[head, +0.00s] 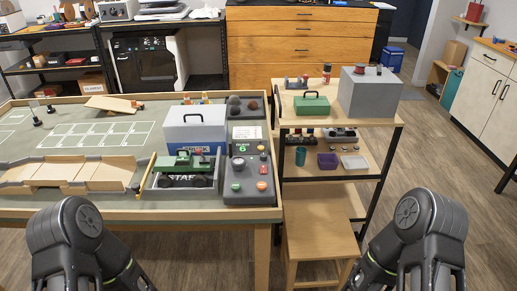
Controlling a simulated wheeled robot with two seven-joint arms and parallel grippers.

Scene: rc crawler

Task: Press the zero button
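A dark grey control box (248,199) sits at the right front corner of the large table. Labels are too small to read, so I cannot tell which one is the zero button. Only dark links of my two arms show, at the bottom left and bottom right, apart from the box. Neither gripper's fingers are in view.
A green crawler (184,162) stands in a grey tray left of the box, before a blue and white case (194,131). Wooden ramps (105,174) lie farther left. A shelf cart (330,177) and a wooden stool (318,222) stand to the right.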

